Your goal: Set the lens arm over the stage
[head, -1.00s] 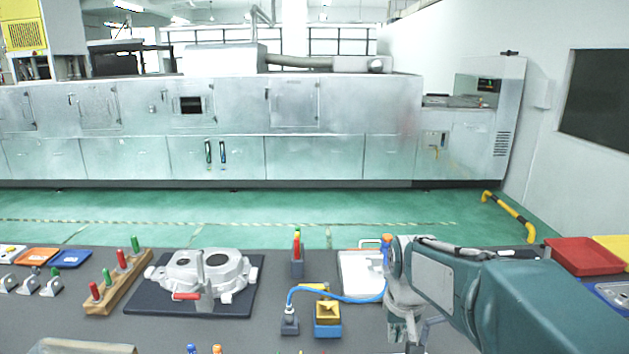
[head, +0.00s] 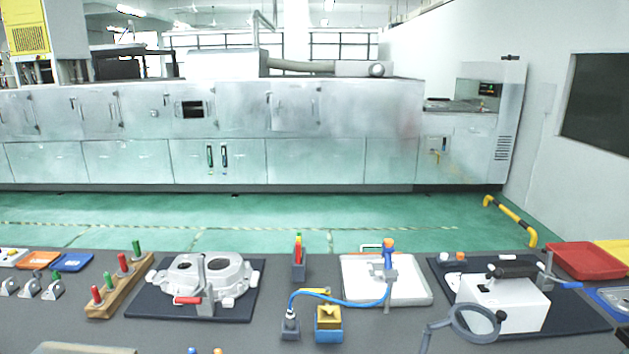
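The lens arm (head: 475,322) is a grey ring on a bent grey rod at the lower right. The rod runs left from the ring and down out of the picture. The ring shows in front of a white box-shaped body (head: 520,312) with black parts on top, and overlaps its left front corner in the picture. A black knob sits close to the ring's right side. I cannot tell which part is the stage, or whether the ring is above it or only in front. My gripper is out of view.
The white box stands on a dark mat (head: 590,322). Left of it are a white tray (head: 415,290) with a blue hose, a blue and yellow block (head: 328,325) and a casting (head: 235,287) on another mat. A red tray (head: 585,260) lies at the far right.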

